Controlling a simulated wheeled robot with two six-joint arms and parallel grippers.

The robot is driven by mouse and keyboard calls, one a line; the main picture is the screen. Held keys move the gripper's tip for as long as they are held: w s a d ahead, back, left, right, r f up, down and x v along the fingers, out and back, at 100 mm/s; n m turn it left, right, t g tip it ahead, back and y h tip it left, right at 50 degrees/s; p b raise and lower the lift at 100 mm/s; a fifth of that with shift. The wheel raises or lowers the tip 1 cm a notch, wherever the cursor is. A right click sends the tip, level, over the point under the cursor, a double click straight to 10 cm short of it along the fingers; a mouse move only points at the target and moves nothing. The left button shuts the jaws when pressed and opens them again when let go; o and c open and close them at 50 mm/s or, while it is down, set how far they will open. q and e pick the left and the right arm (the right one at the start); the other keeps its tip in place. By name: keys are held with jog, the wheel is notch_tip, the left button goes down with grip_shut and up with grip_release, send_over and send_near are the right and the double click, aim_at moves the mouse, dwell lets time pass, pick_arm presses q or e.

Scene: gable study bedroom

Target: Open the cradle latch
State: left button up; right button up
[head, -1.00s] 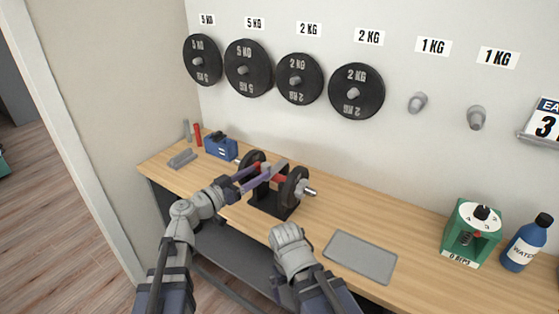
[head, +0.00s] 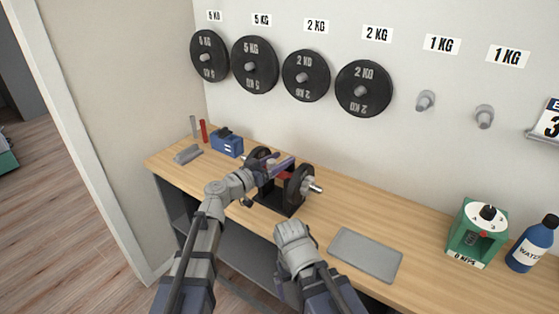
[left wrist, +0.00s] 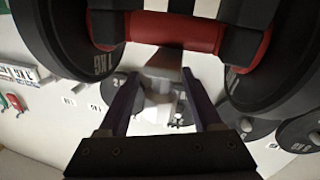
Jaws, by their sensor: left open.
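The dumbbell has a red handle (head: 285,177) and black plates (head: 299,186), and rests in a black cradle (head: 277,205) on the bench. My left gripper (head: 282,165) is at the handle between the plates, over the cradle, and partly hides both. In the left wrist view, its two purple fingers (left wrist: 163,98) are open, with the red handle (left wrist: 175,32) beyond them and black cradle posts beside it. A grey piece (left wrist: 165,72) shows between the fingers near the handle; I cannot tell for sure that it is the latch. My right gripper's fingers are not visible.
A blue box (head: 227,146) and grey weights (head: 187,154) lie at the bench's left end. A grey mat (head: 366,256), a green timer box (head: 476,234) and a blue water bottle (head: 532,243) are to the right. Plates hang on the wall behind.

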pick_arm(q)
grip_shut()
dwell(0.3)
dwell(1.0)
